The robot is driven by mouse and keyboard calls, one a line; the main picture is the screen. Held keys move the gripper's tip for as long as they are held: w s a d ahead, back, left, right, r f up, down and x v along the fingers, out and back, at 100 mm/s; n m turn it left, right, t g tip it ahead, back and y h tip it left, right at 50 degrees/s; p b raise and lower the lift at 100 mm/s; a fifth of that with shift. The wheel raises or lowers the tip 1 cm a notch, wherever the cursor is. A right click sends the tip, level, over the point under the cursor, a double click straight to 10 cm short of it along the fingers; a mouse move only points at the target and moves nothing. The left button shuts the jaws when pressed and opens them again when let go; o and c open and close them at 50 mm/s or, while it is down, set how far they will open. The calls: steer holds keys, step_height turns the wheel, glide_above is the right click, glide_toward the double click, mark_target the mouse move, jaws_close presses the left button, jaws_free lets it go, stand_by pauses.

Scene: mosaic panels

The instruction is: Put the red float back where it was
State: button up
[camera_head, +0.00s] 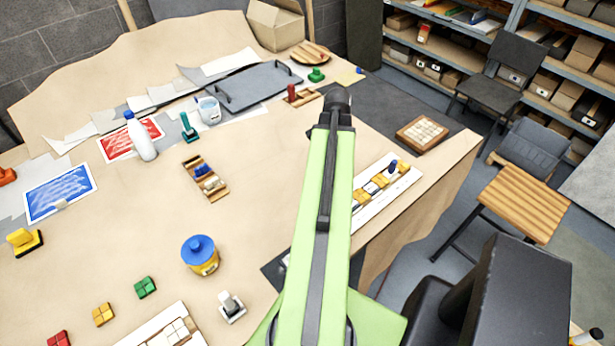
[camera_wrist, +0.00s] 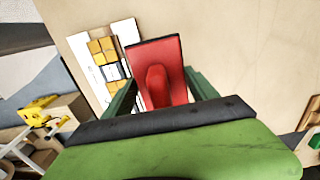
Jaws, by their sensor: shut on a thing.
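The red float (camera_wrist: 158,60) has a flat rectangular red plate with a rounded red handle. In the wrist view it sits between the two dark green fingers of my gripper (camera_wrist: 160,92), which is shut on it. The tan tabletop (camera_wrist: 230,40) lies behind it; I cannot tell whether the float touches it. In the head view my light green arm reaches up over the table (camera_head: 250,150) and hides the gripper and the held float.
A white panel with yellow tiles (camera_wrist: 105,55) lies left of the float in the wrist view. In the head view, a white bottle (camera_head: 141,138), a blue-lidded tub (camera_head: 200,256) and a wooden rack (camera_head: 205,180) stand left of my arm. A dark tray (camera_head: 258,86) lies at the back.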

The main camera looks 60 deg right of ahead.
steer(key=s, duration=0.1)
steer(key=s+r, duration=0.2)
steer(key=shift+s+a+p, duration=0.1)
steer(key=shift+s+p, duration=0.15)
steer(key=shift+p, duration=0.1)
steer(key=shift+w+f, duration=0.1)
steer(key=shift+f, duration=0.15)
steer(key=w+f+b, duration=0.2)
steer(key=w, duration=0.1)
steer(key=w+f+b, duration=0.2)
steer(key=w, duration=0.2)
steer(key=w+a+f+b, duration=0.1)
steer(key=w+f+b, duration=0.2)
steer(key=shift+w, duration=0.3)
steer(key=shift+w+a, duration=0.1)
steer(key=shift+w, duration=0.35)
step_height(320, 180, down, 4)
steer(key=b, duration=0.4)
steer(key=shift+f+b, duration=0.2)
steer(key=shift+b, duration=0.15)
steer(key=shift+r, duration=0.25)
steer(key=shift+f, duration=0.25)
steer(key=o, duration=1.2)
steer(key=shift+r, duration=0.1)
